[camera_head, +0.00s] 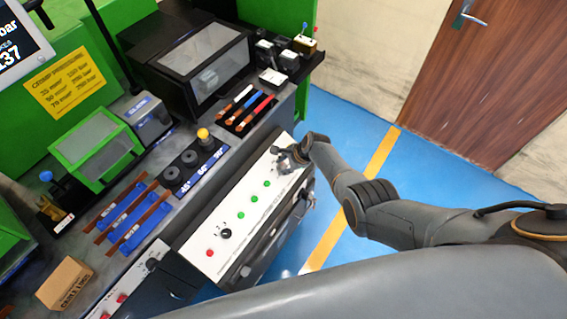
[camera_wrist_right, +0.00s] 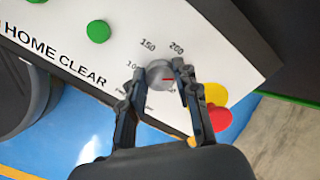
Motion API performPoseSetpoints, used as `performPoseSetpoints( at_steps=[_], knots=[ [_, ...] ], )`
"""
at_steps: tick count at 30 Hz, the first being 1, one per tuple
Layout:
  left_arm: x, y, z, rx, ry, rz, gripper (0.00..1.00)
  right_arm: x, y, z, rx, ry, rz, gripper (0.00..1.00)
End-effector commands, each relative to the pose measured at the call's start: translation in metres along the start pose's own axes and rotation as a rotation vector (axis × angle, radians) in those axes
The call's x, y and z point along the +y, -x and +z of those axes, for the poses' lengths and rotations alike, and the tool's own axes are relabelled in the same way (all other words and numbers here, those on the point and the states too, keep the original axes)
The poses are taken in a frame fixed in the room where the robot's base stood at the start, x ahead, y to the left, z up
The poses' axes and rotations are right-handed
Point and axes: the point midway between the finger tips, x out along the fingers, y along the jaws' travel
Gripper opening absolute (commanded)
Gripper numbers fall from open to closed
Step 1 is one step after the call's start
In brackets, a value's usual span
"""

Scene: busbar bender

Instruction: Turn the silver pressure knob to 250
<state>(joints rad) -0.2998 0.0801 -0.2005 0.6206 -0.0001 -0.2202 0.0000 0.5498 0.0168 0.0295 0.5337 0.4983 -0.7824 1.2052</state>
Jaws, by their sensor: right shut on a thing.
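The 250 mark is not readable; a finger covers part of the dial's right side. My right gripper (camera_wrist_right: 157,84) is shut on the knob, one finger on each side. In the head view my right gripper (camera_head: 291,156) is at the panel's far end and hides the knob. My left gripper is not in view.
The white panel (camera_head: 262,225) also carries green buttons (camera_head: 254,199), a black knob (camera_head: 225,233) and a red button (camera_head: 210,253). In the wrist view, a yellow part (camera_wrist_right: 215,94) and a red button (camera_wrist_right: 219,118) are close to the right finger. Blue floor lies beside the panel.

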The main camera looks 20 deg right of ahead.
Motion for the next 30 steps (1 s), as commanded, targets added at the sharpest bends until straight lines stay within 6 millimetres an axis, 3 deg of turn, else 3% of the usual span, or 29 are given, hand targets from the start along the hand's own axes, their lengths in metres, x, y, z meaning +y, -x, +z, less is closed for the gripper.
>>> performPoseSetpoints(
  at_steps=[10,27,28,30],
  knots=[
    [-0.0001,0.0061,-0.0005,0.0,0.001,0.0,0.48,0.001,0.0002,-0.0008,0.002,-0.149,-0.006,0.0],
    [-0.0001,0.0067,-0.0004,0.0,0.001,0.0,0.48,0.001,-0.0001,-0.0016,0.003,-0.178,-0.009,0.0],
    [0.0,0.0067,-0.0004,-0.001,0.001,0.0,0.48,0.001,-0.0001,-0.0016,0.003,-0.178,-0.009,0.35],
    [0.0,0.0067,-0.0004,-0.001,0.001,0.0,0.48,0.0009,-0.0001,-0.0015,0.003,-0.178,-0.009,0.49]
  ],
)
